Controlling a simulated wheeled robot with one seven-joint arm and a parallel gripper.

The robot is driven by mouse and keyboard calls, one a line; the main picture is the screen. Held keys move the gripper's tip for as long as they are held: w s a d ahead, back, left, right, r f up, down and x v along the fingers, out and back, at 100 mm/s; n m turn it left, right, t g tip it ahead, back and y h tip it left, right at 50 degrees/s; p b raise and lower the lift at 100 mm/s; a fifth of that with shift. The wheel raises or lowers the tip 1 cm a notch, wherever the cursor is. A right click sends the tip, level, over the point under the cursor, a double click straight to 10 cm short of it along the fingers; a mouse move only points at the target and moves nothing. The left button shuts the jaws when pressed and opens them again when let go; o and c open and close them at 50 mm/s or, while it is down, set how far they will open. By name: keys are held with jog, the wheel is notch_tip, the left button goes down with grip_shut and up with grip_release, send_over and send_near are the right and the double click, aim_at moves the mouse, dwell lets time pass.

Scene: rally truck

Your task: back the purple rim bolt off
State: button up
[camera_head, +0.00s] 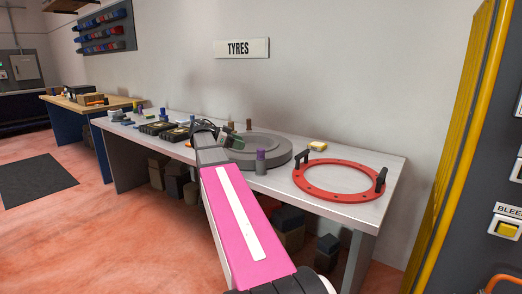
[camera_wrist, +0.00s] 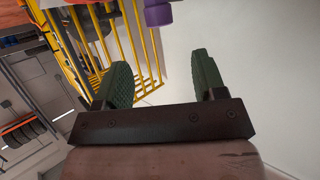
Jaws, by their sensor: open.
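A purple piece, likely the same bolt, shows at the top edge of the wrist view (camera_wrist: 158,13), partly cut off by the frame. My gripper (camera_head: 232,139) is above the rim, a little left of and behind the bolt in the head view. In the wrist view its two green ridged fingers (camera_wrist: 163,82) are spread apart with nothing between them. The fingers and the bolt are apart.
A red ring (camera_head: 335,191) with two black handles lies right of the rim. A yellow block (camera_head: 318,146) sits behind it. Two brown posts (camera_head: 249,124) stand at the rim's back. Dark trays (camera_head: 172,133) and small parts fill the bench's left. A yellow-edged cabinet (camera_head: 466,130) stands at right.

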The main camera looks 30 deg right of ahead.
aim_at(259, 149)
jog(key=x, duration=1)
jog(key=shift+s+d+f, duration=0.1)
jog(key=shift+d+f, duration=0.05)
jog(key=shift+d, duration=0.1)
jog(key=c, duration=0.9)
